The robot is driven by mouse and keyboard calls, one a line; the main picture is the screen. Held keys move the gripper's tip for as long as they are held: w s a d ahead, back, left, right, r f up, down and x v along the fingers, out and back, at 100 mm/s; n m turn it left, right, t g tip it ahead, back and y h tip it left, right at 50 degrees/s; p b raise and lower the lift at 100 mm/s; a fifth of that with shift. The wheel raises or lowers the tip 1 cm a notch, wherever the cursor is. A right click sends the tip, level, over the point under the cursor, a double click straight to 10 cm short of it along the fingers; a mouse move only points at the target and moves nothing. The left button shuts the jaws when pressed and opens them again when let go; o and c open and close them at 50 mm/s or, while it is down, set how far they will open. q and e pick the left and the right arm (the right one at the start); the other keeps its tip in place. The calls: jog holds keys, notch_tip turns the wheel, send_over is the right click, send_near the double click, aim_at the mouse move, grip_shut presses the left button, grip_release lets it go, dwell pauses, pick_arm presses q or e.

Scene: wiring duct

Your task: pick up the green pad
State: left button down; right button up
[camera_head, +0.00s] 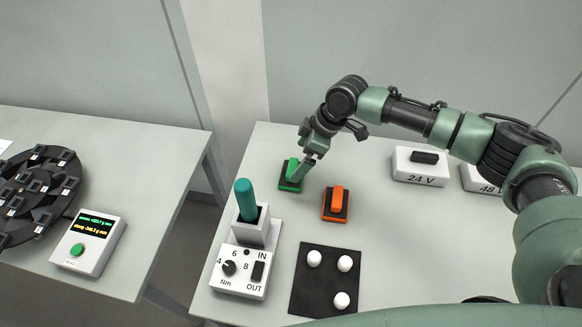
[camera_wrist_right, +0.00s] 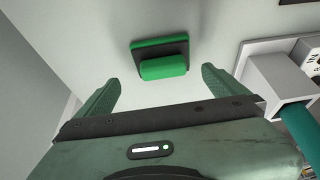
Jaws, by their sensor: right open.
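The green pad (camera_head: 289,175) is a small dark-based block with a raised green grip, lying on the table at its back left. In the right wrist view the green pad (camera_wrist_right: 162,60) lies just beyond and between the fingers, with a gap to each. My right gripper (camera_head: 306,172) hangs over the pad's right side in the head view and partly covers it. In the right wrist view my right gripper (camera_wrist_right: 160,88) is open and holds nothing. My left gripper is not in view.
An orange pad (camera_head: 336,204) sits close by to the right. A holder with a teal-handled tool (camera_head: 246,200) stands in front, behind a torque box (camera_head: 240,270). A black mat (camera_head: 325,280) carries white knobs. Boxes marked 24 V (camera_head: 420,166) and 48 V stand at the right.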

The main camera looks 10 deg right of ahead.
aim_at(293, 166)
jog(key=p+x, duration=0.1)
jog(key=x, duration=0.1)
jog(key=p+x, duration=0.1)
jog(key=x, duration=0.1)
jog(key=shift+s+a+f, duration=0.1)
jog(key=shift+a+f, duration=0.15)
jog(key=shift+a, duration=0.15)
jog(key=shift+a+f, duration=0.1)
jog(key=shift+f, duration=0.25)
jog(key=shift+r, duration=0.1)
jog(key=c, duration=1.4)
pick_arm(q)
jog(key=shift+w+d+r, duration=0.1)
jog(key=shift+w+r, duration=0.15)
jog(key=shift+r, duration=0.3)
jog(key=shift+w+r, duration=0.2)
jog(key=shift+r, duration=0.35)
pick_arm(e)
jog(key=shift+o, duration=0.2)
